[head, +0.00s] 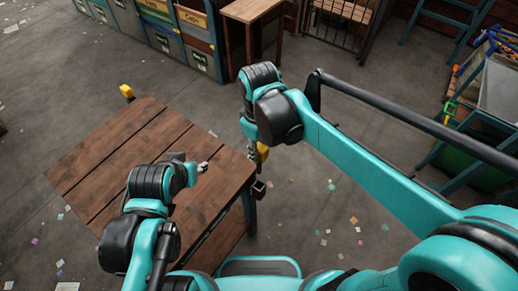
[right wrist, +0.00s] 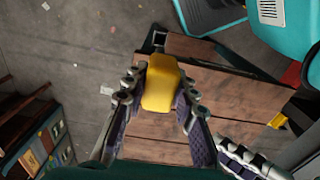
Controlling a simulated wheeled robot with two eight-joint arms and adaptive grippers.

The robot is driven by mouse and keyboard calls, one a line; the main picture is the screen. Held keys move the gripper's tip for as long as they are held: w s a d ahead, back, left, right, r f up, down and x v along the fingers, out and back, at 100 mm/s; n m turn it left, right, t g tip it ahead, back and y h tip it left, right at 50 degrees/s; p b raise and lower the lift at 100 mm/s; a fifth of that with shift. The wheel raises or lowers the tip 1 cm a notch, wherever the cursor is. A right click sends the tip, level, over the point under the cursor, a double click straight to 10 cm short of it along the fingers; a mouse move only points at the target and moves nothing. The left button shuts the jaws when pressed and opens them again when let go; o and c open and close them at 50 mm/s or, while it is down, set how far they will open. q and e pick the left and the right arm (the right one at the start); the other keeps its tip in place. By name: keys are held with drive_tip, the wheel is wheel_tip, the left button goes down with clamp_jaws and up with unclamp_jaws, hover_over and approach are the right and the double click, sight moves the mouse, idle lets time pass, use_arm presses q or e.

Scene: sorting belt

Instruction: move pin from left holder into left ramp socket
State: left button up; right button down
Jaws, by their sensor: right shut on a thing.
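A yellow pin (head: 263,152) is held by my right gripper (head: 256,156), just off the right edge of the wooden table. In the right wrist view the pin (right wrist: 160,84) sits between the two fingers of the right gripper (right wrist: 158,92), which is shut on it. A small dark square holder (head: 258,190) is at the table's right edge, below the pin in the head view; it also shows beyond the pin in the right wrist view (right wrist: 157,38). My left gripper (head: 203,167) is over the table; its jaw opening is unclear. I cannot make out a ramp socket.
The wooden table (head: 110,150) has a mostly bare top. Blue shelving with bins (head: 170,45) stands at the back. Scraps litter the open floor.

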wheel_tip(320, 180, up, 12)
drive_tip(key=p, duration=0.9)
drive_tip(key=shift+f, duration=0.1)
idle(1.1)
